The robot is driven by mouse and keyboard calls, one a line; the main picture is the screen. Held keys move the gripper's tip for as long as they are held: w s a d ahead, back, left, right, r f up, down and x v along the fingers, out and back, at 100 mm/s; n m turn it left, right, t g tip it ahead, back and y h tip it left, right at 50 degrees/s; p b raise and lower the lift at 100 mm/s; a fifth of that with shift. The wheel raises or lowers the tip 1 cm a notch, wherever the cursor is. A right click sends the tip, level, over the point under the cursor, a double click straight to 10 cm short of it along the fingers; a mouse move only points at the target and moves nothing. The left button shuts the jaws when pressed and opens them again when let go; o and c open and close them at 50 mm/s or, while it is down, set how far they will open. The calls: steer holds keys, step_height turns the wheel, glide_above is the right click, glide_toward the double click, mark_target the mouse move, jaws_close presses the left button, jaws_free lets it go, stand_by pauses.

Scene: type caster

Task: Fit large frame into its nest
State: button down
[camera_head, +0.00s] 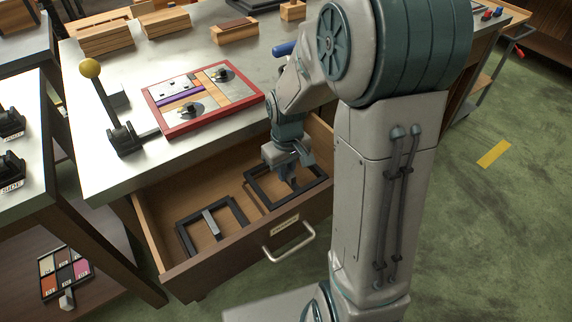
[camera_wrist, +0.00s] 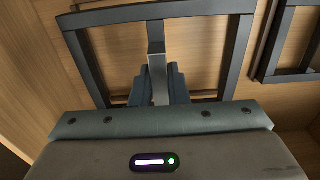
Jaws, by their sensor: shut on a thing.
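A dark rectangular frame (camera_head: 317,181) is at the right end of the open drawer (camera_head: 232,250). In the wrist view the dark frame (camera_wrist: 235,55) fills the upper middle, with a grey bar (camera_wrist: 157,75) across it. My gripper (camera_head: 291,182) reaches down into the drawer and is shut on that bar; the fingers (camera_wrist: 160,88) are on either side of it. A second dark frame (camera_head: 184,240) with a pale bar lies on the drawer floor to the left. Thin brown strips show beside and under the held frame; I cannot tell whether it is seated.
The drawer's front wall with its handle (camera_head: 288,240) and its side walls surround the frames. A red-rimmed tray (camera_head: 205,127) and a lever with a yellow ball (camera_head: 90,69) are on the bench above. Wooden boxes (camera_head: 106,38) stand at the back.

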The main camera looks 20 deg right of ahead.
steer(key=shift+f, duration=1.7)
steer(key=c, duration=1.4)
jaws_free()
steer(key=shift+s+f+b, duration=0.1)
steer(key=shift+b, duration=0.2)
